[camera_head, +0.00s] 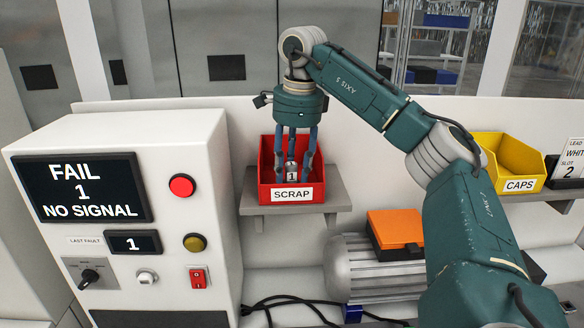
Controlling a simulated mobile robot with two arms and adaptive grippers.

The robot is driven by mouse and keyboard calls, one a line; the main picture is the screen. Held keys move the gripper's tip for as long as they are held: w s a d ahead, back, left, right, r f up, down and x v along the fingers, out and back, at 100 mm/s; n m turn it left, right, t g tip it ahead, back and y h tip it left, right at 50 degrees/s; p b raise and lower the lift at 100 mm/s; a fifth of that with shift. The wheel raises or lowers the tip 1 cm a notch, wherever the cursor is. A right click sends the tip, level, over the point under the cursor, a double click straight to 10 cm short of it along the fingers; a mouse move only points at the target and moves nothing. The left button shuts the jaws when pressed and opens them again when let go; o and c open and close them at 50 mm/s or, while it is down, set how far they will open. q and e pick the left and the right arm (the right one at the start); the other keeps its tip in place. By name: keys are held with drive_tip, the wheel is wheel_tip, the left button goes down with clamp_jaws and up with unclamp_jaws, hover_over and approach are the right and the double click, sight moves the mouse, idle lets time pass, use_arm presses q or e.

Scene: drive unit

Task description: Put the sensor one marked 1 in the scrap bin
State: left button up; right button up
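The small grey sensor marked 1 (291,171) is upright inside the red scrap bin (291,194), behind the SCRAP label. My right gripper (293,168) points straight down into the bin, with its blue fingers around the sensor. The fingers look spread, with small gaps on both sides of the sensor, so the gripper appears open. The bin's front wall hides the sensor's lower end and what it rests on. My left gripper is not in view.
The bin stands on a grey shelf (325,205). At left, a test panel screen (83,188) reads "FAIL 1 NO SIGNAL". A yellow CAPS bin (512,158) is at right. A grey motor (370,268) with an orange-lidded box (395,228) lies below; black cables run nearby.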

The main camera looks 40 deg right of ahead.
drive_tip(key=shift+r, duration=0.55)
wheel_tip(320, 180, up, 11)
drive_tip(key=s, duration=0.1)
drive_tip(key=shift+s, duration=0.25)
idle(0.5)
